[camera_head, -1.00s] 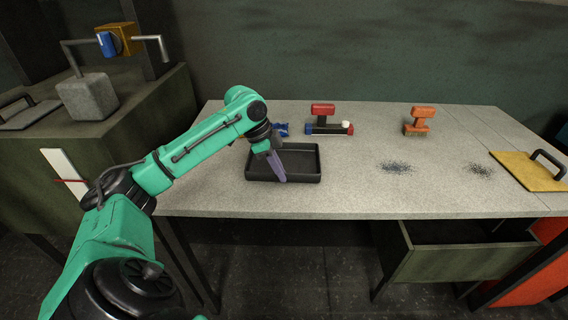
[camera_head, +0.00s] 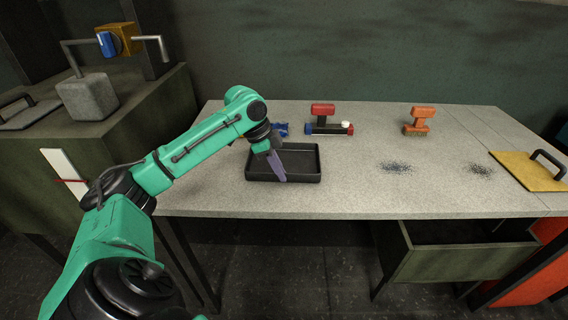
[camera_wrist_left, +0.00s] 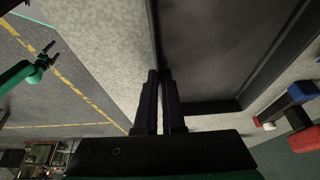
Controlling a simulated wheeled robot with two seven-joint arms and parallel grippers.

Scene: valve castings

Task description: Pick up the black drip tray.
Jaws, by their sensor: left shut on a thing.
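The black drip tray (camera_head: 262,177) is a shallow rectangular pan on the grey bench top, near its front edge. My left gripper (camera_head: 281,179) reaches in from the left and is shut on the tray's near wall. In the left wrist view, the two dark fingers (camera_wrist_left: 160,72) straddle the tray's rim, with the tray floor (camera_wrist_left: 215,45) to their right. The tray looks flat on the bench. My right gripper (camera_wrist_left: 48,54) shows small at the left of the wrist view, its fingers spread, away from the tray.
Behind the tray are a blue item (camera_head: 282,129), a red-handled tool (camera_head: 323,110) and a low bar with coloured ends (camera_head: 330,129). An orange brush (camera_head: 419,121), dark debris (camera_head: 397,168) and a yellow plate with handle (camera_head: 530,172) lie right. An open drawer (camera_head: 450,265) is below.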

